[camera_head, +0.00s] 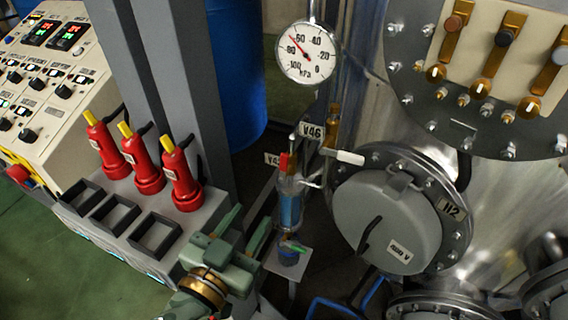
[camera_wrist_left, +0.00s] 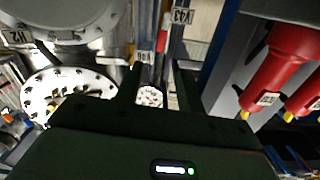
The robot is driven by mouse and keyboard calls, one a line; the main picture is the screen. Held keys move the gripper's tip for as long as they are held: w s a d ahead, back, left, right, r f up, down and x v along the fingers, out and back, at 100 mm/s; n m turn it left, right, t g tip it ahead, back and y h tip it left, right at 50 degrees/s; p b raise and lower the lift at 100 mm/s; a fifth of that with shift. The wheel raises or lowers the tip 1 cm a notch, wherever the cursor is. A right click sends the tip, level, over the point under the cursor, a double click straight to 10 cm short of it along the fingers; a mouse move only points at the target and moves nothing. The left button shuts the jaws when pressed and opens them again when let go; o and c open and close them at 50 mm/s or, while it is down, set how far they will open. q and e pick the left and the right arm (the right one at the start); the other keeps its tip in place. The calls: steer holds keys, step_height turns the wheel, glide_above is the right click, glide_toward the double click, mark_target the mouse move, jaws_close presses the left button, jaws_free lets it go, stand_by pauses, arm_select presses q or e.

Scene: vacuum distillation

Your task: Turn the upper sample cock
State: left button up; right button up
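The sample glass (camera_head: 289,205) holds blue liquid and stands upright below the gauge. At its top are a red part (camera_head: 284,162) and a white lever handle (camera_head: 343,157) pointing right, near the V46 tag (camera_head: 312,131). A small green handle (camera_head: 294,247) sits below the glass. I cannot tell for sure which handle is the upper sample cock. My left gripper (camera_head: 246,226) is open and empty, to the lower left of the glass and apart from it. In the left wrist view its two dark fingers (camera_wrist_left: 157,82) stand apart. My right gripper is out of view.
The round pressure gauge (camera_head: 307,53) hangs above. Right is the grey vessel hatch (camera_head: 388,220) with bolts. A blue barrel (camera_head: 235,75) stands behind.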

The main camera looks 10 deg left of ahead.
mark_target(283, 161)
arm_select(q)
steer(key=w+d, duration=0.1)
steer(key=w, duration=0.4)
steer(key=w+d, duration=0.1)
steer(key=w, duration=0.4)
steer(key=w+d, duration=0.1)
steer(key=w, duration=0.5)
steer(key=shift+r, duration=0.35)
jaws_close()
